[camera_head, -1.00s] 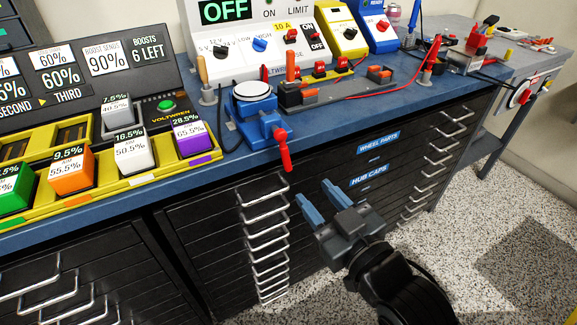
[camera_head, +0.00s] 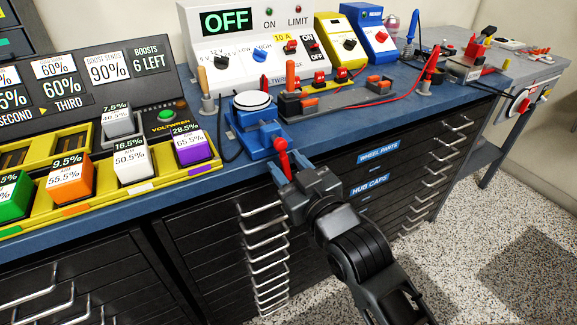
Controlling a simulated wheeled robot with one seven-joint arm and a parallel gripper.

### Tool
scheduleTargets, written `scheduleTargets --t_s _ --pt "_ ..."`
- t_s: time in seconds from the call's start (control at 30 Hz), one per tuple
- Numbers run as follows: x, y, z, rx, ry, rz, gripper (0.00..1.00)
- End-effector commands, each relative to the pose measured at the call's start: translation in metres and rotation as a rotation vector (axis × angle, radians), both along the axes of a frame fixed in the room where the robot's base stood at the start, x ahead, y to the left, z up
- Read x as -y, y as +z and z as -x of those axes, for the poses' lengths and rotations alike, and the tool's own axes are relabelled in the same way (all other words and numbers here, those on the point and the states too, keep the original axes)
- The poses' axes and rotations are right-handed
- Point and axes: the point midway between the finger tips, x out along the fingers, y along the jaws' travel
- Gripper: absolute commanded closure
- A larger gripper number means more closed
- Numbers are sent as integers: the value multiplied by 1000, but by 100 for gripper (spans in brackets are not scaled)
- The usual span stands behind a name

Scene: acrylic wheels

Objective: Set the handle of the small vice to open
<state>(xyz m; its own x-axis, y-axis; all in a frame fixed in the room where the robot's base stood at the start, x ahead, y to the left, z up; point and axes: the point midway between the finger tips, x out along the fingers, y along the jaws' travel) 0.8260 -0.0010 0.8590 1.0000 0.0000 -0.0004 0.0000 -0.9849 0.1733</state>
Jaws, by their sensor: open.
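The small vice (camera_head: 256,138) is blue and stands at the front edge of the blue bench top, with a white disc (camera_head: 252,99) on top of it. Its red handle (camera_head: 282,152) sticks out at the front, over the bench edge. My gripper (camera_head: 283,170) is at the handle, with its blue fingers on either side of the handle's lower part. The fingers are open. Whether they touch the handle cannot be told, and the handle's lower end is partly hidden by my gripper.
A power supply (camera_head: 222,62) reading OFF stands behind the vice. A grey fixture (camera_head: 345,103) with orange parts and a red cable lie to the right. A yellow rack (camera_head: 95,205) with coloured cubes is on the left. Drawers with metal pulls (camera_head: 262,232) are below.

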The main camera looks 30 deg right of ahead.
Motion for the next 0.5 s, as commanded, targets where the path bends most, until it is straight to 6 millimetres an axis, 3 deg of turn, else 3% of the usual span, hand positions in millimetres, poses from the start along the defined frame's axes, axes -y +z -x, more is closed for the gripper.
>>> scheduleTargets --t_s 0.23,0.5 --pt "0 0 0 0 0 0 58" --pt "0 0 0 0 0 0 84"
